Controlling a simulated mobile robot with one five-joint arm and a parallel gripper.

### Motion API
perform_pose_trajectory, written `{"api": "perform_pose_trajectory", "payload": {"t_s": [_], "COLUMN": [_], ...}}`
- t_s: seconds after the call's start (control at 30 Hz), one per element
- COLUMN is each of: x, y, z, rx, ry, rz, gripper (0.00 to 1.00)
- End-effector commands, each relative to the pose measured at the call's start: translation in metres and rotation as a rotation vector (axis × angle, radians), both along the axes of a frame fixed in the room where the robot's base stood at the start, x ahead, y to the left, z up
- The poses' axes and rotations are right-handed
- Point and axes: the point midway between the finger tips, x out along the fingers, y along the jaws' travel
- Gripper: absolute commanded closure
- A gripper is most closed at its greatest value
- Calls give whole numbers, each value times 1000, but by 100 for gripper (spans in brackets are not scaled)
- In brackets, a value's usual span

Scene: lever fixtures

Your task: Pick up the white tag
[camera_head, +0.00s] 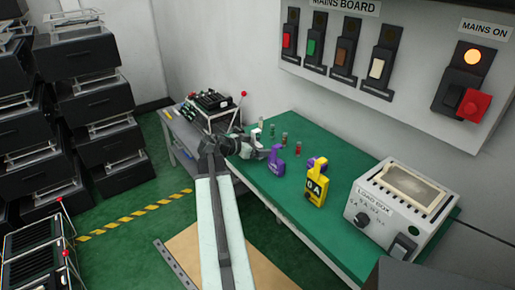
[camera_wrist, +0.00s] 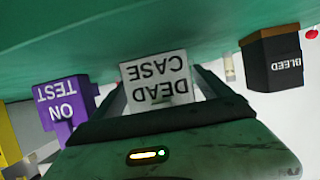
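The white tag (camera_wrist: 157,78), lettered DEAD CASE, appears upside down in the wrist view, against the green bench top. It lies between the two fingers of my gripper (camera_wrist: 160,82), one on each side. The fingers stand apart, and I cannot tell whether they touch the tag. In the head view my gripper (camera_head: 254,150) is low over the left end of the green bench (camera_head: 310,215), close to a purple tag (camera_head: 276,160). The white tag is not clearly visible there, being small and mostly behind the gripper.
The purple ON TEST tag (camera_wrist: 66,108) is just left of my gripper in the wrist view. A dark BLEED block (camera_wrist: 272,62) is at the right. A yellow tag (camera_head: 316,185) and a load box (camera_head: 400,210) stand farther right on the bench. Several small vials stand behind.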

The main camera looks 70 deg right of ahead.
Motion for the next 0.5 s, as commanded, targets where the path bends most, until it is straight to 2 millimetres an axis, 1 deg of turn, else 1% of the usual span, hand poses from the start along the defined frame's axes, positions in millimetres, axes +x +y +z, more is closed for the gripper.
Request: {"api": "perform_pose_trajectory", "payload": {"t_s": [0.03,0.07,0.1,0.17,0.2,0.27,0.5], "x": [0,0,0,0,0,0,0], "y": [0,0,0,0,0,0,0], "z": [0,0,0,0,0,0,3], "rx": [0,0,0,0,0,0,0], "ry": [0,0,0,0,0,0,0], "rz": [0,0,0,-1,-1,-1,-1], "gripper": [25,33,44,61,72,83,83]}}
